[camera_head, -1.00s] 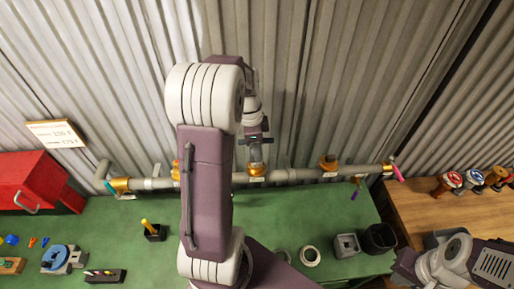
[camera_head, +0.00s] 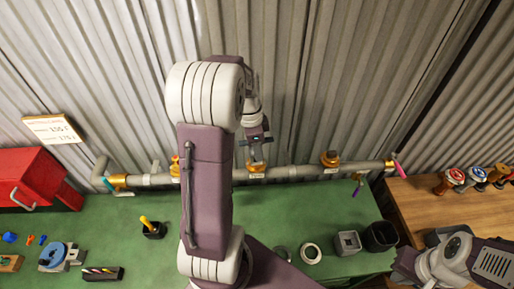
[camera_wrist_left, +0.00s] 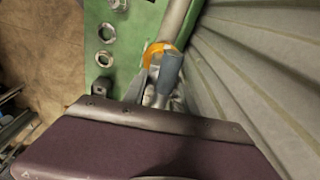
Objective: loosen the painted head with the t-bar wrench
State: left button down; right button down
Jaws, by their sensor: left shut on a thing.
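My left gripper (camera_head: 257,139) is above the middle brass fitting (camera_head: 257,168) on the pipe in the head view. It is shut on a grey bar, seemingly the t-bar wrench, whose shaft (camera_wrist_left: 170,68) shows in the left wrist view. The shaft points down at an orange-brass head (camera_wrist_left: 155,52). The shaft overlaps the head in that view; I cannot tell whether they are fully engaged.
The pipe (camera_head: 290,173) runs along the back of the green bench (camera_head: 200,225). Other brass fittings (camera_head: 330,159) sit on it. A red box (camera_head: 30,180) is at left, square and round sockets (camera_head: 347,243) at front right. A corrugated wall stands close behind.

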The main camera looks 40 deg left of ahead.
pick_arm(q)
jog(key=n, duration=0.3)
jog(key=shift+r+n+p, duration=0.15)
jog(key=shift+n+p, duration=0.15)
jog(key=shift+n, duration=0.5)
jog(key=n+p, duration=0.1)
jog(key=n, duration=0.1)
jog(key=shift+r+n+y, duration=0.1)
jog(key=shift+n+y, duration=0.2)
jog(key=shift+y, duration=0.1)
jog(key=shift+a+n, duration=0.1)
jog(key=shift+n, duration=0.2)
jog(key=shift+f+m, duration=0.2)
jog(key=shift+m, duration=0.2)
jog(key=shift+r, duration=0.15)
